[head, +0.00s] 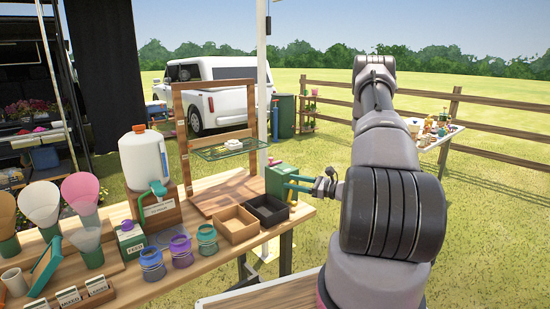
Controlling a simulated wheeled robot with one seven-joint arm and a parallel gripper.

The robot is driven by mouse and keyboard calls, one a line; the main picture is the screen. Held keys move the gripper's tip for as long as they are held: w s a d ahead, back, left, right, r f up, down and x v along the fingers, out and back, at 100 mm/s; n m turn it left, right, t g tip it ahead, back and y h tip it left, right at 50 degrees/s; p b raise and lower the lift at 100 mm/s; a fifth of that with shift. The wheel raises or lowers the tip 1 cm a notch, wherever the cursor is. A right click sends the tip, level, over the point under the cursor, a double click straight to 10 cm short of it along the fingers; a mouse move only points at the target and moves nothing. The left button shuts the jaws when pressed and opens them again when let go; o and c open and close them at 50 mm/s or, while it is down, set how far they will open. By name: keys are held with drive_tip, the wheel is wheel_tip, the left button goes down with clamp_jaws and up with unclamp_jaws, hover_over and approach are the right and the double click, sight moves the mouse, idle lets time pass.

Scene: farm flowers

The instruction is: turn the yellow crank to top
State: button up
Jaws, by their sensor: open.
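My gripper (290,183) is at the right end of the wooden table, its two teal fingers apart and pointing left. It is small in view, and nothing shows clearly between the fingers. The fingertips are at or just in front of a green box (277,181) standing at the table's right end; I cannot tell whether they touch it. Small yellow spots show by the box, but I cannot make out a yellow crank or its angle. My arm fills the right of the view.
A brown open tray (237,224) and a black open tray (267,209) sit close to the green box. A wooden frame with a wire shelf (223,149) stands behind. A white jug (144,160), jars and funnels crowd the left. Open grass lies beyond the table.

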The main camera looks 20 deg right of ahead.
drive_tip(key=s+a+r+n+g+y, duration=0.1)
drive_tip(key=s+a+r+n+g, duration=0.2)
drive_tip(key=a+r+n+g, duration=0.4)
drive_tip(key=shift+s+a+r+y, duration=0.3)
drive_tip(key=shift+a+r, duration=0.6)
drive_tip(key=shift+r, duration=1.8)
drive_tip(key=shift+c, duration=0.3)
